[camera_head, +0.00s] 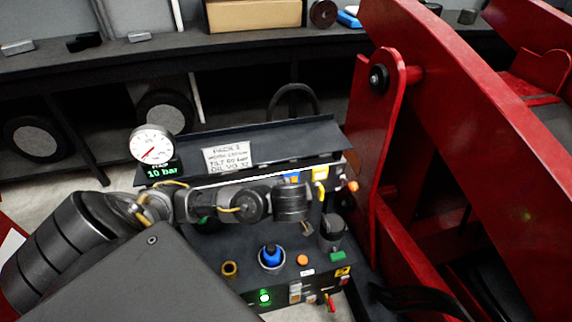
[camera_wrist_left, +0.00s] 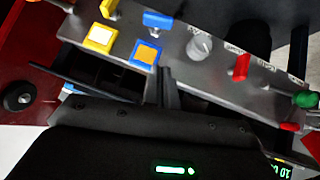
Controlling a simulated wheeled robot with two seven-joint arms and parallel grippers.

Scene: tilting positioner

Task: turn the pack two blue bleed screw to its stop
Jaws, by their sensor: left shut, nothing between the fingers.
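The blue bleed screw (camera_wrist_left: 157,20) shows in the left wrist view as a small wing-shaped handle on the grey panel. A blue-framed plate with an orange middle (camera_wrist_left: 146,53) is beside it. In the head view a blue patch (camera_head: 291,177) shows on the panel just behind my left gripper; the screw itself is not clear there. My left gripper (camera_head: 307,229) is shut and empty, in front of the panel. In the wrist view its fingers (camera_wrist_left: 167,92) point at the panel, below the blue plate and apart from the screw. My right gripper is not in view.
A yellow handle (camera_wrist_left: 108,8) with a yellow plate (camera_wrist_left: 100,38), a grey knob (camera_wrist_left: 199,47), a red handle (camera_wrist_left: 240,67) and a green knob (camera_wrist_left: 305,100) share the panel. A gauge (camera_head: 151,144) stands left. A large red frame (camera_head: 470,110) blocks the right.

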